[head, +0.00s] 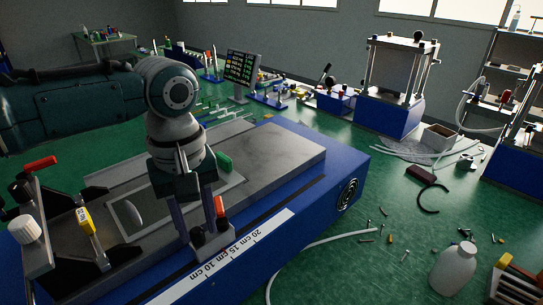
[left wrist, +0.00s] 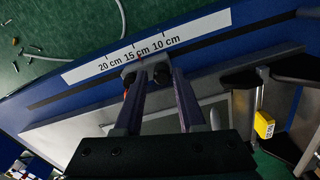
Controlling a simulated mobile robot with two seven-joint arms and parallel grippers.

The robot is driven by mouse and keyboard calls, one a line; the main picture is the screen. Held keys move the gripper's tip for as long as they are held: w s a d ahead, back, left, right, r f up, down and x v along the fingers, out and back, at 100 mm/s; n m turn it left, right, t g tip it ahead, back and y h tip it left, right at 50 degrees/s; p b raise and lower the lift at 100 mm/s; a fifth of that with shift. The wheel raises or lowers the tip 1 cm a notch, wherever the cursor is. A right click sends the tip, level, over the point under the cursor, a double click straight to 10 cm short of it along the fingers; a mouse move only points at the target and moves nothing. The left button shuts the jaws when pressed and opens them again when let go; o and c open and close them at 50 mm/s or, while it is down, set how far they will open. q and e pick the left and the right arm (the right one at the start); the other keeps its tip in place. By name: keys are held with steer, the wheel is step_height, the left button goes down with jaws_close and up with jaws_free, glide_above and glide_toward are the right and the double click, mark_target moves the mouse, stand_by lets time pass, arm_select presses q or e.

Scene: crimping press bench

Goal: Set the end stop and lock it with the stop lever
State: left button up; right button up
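The end stop (head: 211,243) is a grey block on the dark slot of the blue press bed, beside the white scale (head: 240,252). In the left wrist view the end stop (left wrist: 145,66) sits near the 15 cm mark. Its stop lever has a red handle (head: 219,206) that stands up in the head view. My left gripper (head: 195,235) points down at the stop. Its two fingers (left wrist: 154,80) are apart, with part of the stop showing between them. I cannot tell whether they touch it. My right gripper is not in view.
Left on the press are a red-handled lever (head: 40,163), a white knob (head: 26,229) and a yellow-tagged part (head: 85,220). A white bottle (head: 453,268) and small scattered parts are on the green surface at right.

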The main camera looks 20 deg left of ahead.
arm_select(q)
step_height(320, 180, up, 10)
steer(key=shift+p, duration=0.35)
steer(key=shift+f, duration=0.1)
